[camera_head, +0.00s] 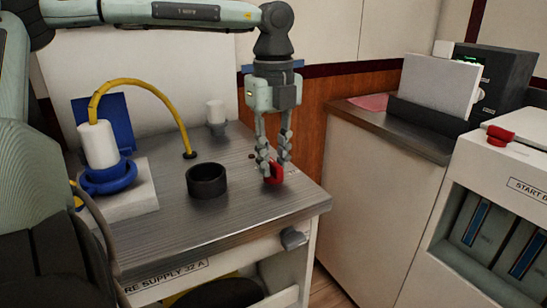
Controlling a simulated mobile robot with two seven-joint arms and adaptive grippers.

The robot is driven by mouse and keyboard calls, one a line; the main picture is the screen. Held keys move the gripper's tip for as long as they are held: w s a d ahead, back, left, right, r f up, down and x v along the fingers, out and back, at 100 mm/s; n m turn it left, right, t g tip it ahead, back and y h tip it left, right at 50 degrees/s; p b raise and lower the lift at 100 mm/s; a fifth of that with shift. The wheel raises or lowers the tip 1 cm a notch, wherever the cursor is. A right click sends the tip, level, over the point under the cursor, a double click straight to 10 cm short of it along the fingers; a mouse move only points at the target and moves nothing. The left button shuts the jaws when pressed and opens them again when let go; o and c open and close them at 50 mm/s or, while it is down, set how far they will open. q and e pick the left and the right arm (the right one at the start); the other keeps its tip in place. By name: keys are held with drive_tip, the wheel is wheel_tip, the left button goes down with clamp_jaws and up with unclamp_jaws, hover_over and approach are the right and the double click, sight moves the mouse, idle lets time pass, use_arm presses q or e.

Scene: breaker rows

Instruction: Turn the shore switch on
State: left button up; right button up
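A small red switch handle (274,175) stands on the grey metal counter top (240,205), near its right side. It looks like the shore switch; the label (165,276) on the counter's front reads "...RE SUPPLY 32 A", with its start hidden. My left gripper (273,168) points straight down over the handle. Its two fingers are close together, one on each side of the red handle, and appear to hold it. The fingertips hide part of the handle, and I cannot read its marked position. My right gripper is not in view.
A yellow cable (150,86) arches from a blue-and-white plug (100,150) to the counter. A black ring (206,180) and a white-topped fitting (216,112) stand nearby. At right, a red knob (499,136) tops a white cabinet (500,165).

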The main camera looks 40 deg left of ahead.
use_arm(q)
clamp_jaws()
